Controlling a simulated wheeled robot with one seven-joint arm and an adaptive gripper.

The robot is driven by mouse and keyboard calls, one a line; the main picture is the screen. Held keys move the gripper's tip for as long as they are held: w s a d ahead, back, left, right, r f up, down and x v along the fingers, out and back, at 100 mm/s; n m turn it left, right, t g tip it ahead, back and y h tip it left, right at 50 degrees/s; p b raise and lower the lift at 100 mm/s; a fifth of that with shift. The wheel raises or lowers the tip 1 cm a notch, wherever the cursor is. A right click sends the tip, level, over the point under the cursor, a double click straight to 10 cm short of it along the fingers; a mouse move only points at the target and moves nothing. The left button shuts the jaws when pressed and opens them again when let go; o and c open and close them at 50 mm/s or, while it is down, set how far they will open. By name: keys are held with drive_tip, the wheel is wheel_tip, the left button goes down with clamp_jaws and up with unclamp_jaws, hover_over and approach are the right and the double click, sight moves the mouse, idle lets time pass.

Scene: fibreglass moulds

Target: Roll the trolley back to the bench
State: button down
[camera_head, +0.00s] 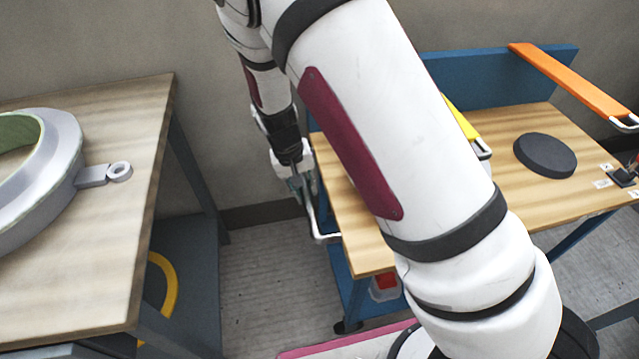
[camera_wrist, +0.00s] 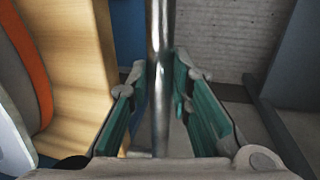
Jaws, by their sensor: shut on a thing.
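The trolley has a wooden top (camera_head: 365,240), a blue upstand (camera_head: 480,80) at the back and a dark castor (camera_head: 345,327) below. In the wrist view the bar (camera_wrist: 160,60) runs between the green-padded fingers (camera_wrist: 162,118), with the trolley's wooden top (camera_wrist: 80,70) to the left. The bench (camera_head: 110,240) stands at the left, with a floor gap between it and the trolley. My arm hides the middle of the trolley.
A grey ring-shaped mould (camera_head: 55,170) lies on the bench, its lug pointing right. On the trolley are a black disc (camera_head: 545,155), an orange bar (camera_head: 570,80) and a yellow bar (camera_head: 460,120). A red-and-white container (camera_head: 384,288) sits below. Bare floor (camera_head: 265,280) lies between.

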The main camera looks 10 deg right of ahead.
drive_tip(key=a+p, duration=0.1)
drive_tip(key=a, duration=1.7)
drive_tip(key=shift+a, duration=0.2)
drive_tip(key=c, duration=1.4)
unclamp_jaws()
drive_tip(key=shift+c, duration=0.2)
drive_tip(key=shift+r, duration=0.1)
wheel_tip(320, 180, up, 12)
drive_tip(key=a, duration=0.2)
drive_tip(key=shift+a, duration=0.15)
drive_tip(key=shift+f, duration=0.2)
